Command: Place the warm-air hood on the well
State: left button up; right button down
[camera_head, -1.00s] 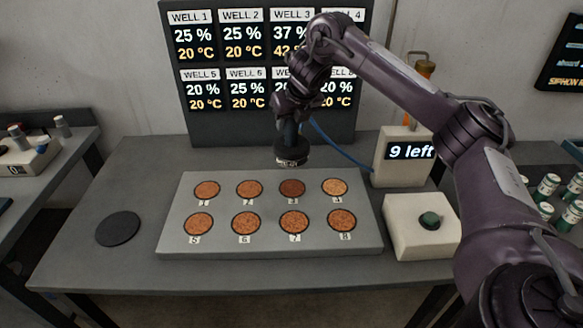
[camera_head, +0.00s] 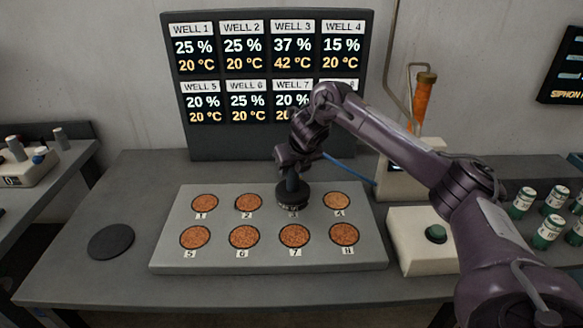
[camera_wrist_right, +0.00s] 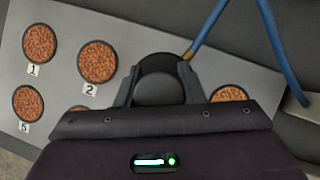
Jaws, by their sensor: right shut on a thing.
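The warm-air hood (camera_head: 292,197) is a dark round cap with a blue hose. It is at well 3 on the grey well plate (camera_head: 165,262) and covers that well from view. Whether it rests on the plate or hovers just above, I cannot tell. My right gripper (camera_head: 292,178) is shut on the hood from above. In the right wrist view the gripper (camera_wrist_right: 158,90) holds the dark hood (camera_wrist_right: 160,65) between its fingers. The other wells show brown granular fill, such as well 2 (camera_head: 250,203) and well 7 (camera_head: 295,236). My left gripper is not in view.
The display board (camera_head: 270,85) behind reads 37 % and 42 °C for well 3. A black disc (camera_head: 111,241) lies left of the plate. A pale box with a green button (camera_head: 436,233) stands right. The blue hose (camera_head: 348,169) runs right. Several green-white cans (camera_head: 548,232) stand far right.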

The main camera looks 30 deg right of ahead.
jog(key=c, duration=0.9)
grip_release()
jog(key=shift+f, duration=0.1)
jog(key=shift+c, duration=0.2)
jog(key=shift+r, duration=0.25)
jog(key=v, duration=0.2)
jog(key=shift+s+r, duration=0.1)
jog(key=shift+r, duration=0.2)
jog(key=p+v, duration=0.5)
jog(key=v, duration=0.4)
jog(key=shift+s+a, duration=0.1)
jog(key=shift+s, duration=0.05)
